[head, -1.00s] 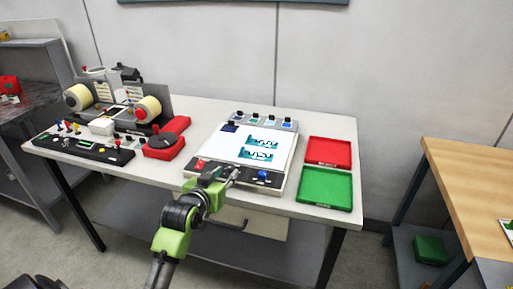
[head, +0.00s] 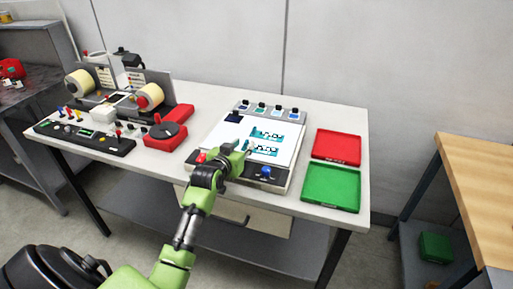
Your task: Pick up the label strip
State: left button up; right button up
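Two teal-and-white printed label strips lie on the white top of a flat panel unit (head: 222,140) on the table. The upper strip (head: 269,134) is fully in view. The lower strip (head: 265,150) is just right of my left gripper (head: 243,148), which partly covers its left end. My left gripper is over the front half of the white panel, close to the lower strip. Whether it touches the strip, and how far its fingers are apart, is too small to tell. My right gripper is not in view.
A red tray (head: 338,146) and a green tray (head: 331,187), both looking empty, sit at the table's right. The rewinder with yellowish rolls (head: 150,96), a control panel (head: 84,138) and a red unit with a black disc (head: 166,133) stand left. A wooden table (head: 480,180) is farther right.

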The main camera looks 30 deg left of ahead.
aim_at(245, 143)
pick_arm(q)
jog(key=shift+f+p+x, duration=0.1)
jog(key=shift+p+x, duration=0.2)
jog(key=shift+x, duration=1)
jog(key=shift+f+p+x, duration=0.15)
jog(key=shift+p+x, duration=0.15)
jog(key=shift+x, duration=1.05)
jog(key=shift+s+a, duration=0.1)
jog(key=shift+a, duration=0.05)
grip_shut()
